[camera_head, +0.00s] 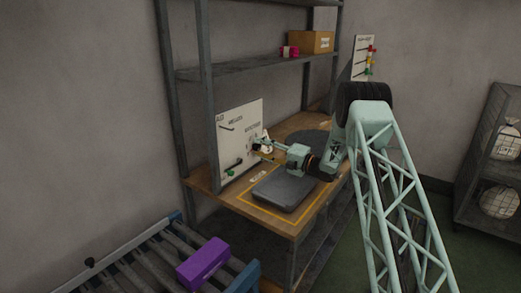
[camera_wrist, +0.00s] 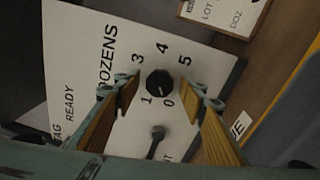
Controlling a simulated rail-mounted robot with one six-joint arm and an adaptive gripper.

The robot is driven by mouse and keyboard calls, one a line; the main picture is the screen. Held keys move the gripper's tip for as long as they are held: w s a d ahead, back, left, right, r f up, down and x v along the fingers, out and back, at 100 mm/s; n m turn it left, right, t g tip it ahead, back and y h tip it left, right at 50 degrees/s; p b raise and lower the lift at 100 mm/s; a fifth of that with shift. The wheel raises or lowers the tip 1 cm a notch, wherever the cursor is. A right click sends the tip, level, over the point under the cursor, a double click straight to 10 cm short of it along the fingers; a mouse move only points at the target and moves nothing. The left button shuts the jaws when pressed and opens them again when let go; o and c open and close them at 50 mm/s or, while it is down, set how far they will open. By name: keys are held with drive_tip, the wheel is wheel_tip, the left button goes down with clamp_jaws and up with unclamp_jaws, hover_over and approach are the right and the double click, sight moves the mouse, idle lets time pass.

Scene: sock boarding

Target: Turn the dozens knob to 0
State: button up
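I cannot read the pointer mark surely. My gripper (camera_wrist: 160,97) is open, its two wood-coloured finger pads on either side of the knob in the picture, apart from it. In the head view the panel (camera_head: 236,118) stands on the bench, and my gripper (camera_head: 262,148) is close to its right part, hiding the knob.
A LOT/DOZ card (camera_wrist: 226,14) lies beyond the panel. A dark grey slab (camera_head: 285,188) lies on the wooden bench (camera_head: 285,222). A shelf (camera_head: 250,68) rises behind; a purple box (camera_head: 203,262) is on rollers at the front.

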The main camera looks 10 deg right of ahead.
drive_tip(key=shift+d, duration=0.1)
drive_tip(key=v, duration=1.2)
drive_tip(key=shift+w, duration=0.1)
idle(0.3)
